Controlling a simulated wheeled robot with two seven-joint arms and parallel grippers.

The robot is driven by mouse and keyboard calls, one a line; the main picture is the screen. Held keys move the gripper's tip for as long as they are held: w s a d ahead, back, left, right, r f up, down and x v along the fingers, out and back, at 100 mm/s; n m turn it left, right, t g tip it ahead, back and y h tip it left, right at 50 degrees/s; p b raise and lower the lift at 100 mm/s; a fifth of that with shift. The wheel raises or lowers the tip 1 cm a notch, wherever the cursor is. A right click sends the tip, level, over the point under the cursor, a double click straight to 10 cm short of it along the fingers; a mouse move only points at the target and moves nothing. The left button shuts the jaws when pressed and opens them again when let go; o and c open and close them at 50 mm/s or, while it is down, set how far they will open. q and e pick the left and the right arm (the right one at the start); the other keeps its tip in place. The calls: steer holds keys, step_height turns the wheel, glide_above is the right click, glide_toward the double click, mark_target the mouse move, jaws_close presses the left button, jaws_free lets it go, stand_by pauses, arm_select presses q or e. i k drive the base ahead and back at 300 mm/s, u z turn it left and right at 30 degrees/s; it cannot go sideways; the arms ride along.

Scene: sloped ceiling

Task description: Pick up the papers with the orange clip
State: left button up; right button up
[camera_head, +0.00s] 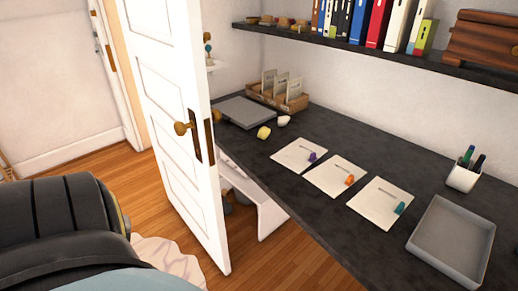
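The white papers with the orange clip (330,175) lie flat on the dark desk (300,205), the middle of three similar sheets in a row. The orange clip (349,180) sits near their right side. To their left lie papers with a purple clip (295,157). To their right lie papers with a teal clip (376,206). All three sets are apart from one another and uncovered. Neither of my grippers can be made out in this view.
A grey tray (433,274) and a pen cup (463,177) stand at the desk's right. A grey flat object (246,112), a card box (300,101) and small yellow and white items are at the far left end. An open white door (172,95) stands left of the desk. A shelf (400,62) hangs above.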

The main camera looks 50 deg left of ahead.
mark_target(335, 176)
steer(key=u, duration=0.6)
steer(key=i, duration=0.75)
steer(key=u, duration=0.45)
